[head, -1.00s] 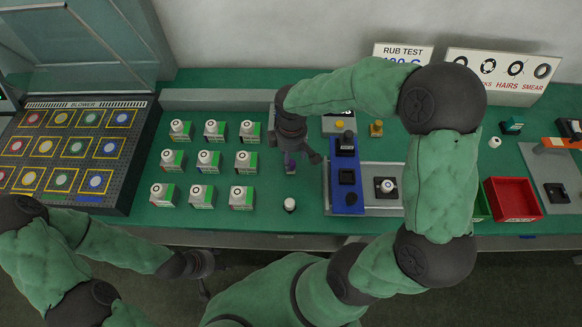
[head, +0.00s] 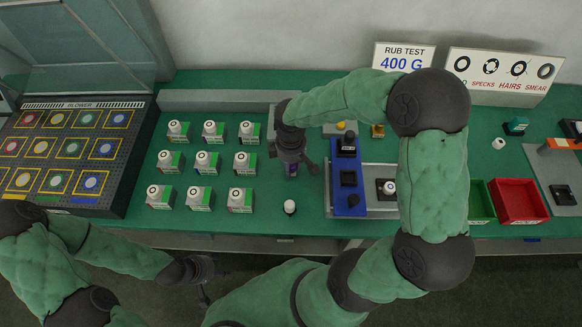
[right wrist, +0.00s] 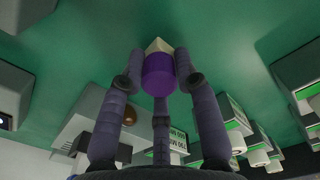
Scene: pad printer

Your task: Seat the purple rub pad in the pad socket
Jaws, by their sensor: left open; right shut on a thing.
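The purple rub pad (right wrist: 158,76), with a cream tip, sits between the fingers of my right gripper (right wrist: 160,84) in the right wrist view. In the head view the right gripper (head: 296,165) is shut on the pad (head: 291,170), over the green bench left of the blue plate. How high the pad is above the bench is hard to tell. The blue plate (head: 350,207) carries black square blocks, one of them a low block (head: 348,178); I cannot tell which part is the pad socket. My left gripper (head: 202,270) is open and empty at the bench's front edge.
Several white-and-green boxes (head: 198,197) stand in rows left of the right gripper. A small white-topped piece (head: 290,207) stands close in front of it. A red bin (head: 518,202) is at the right. The blower rack (head: 75,150) fills the left end.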

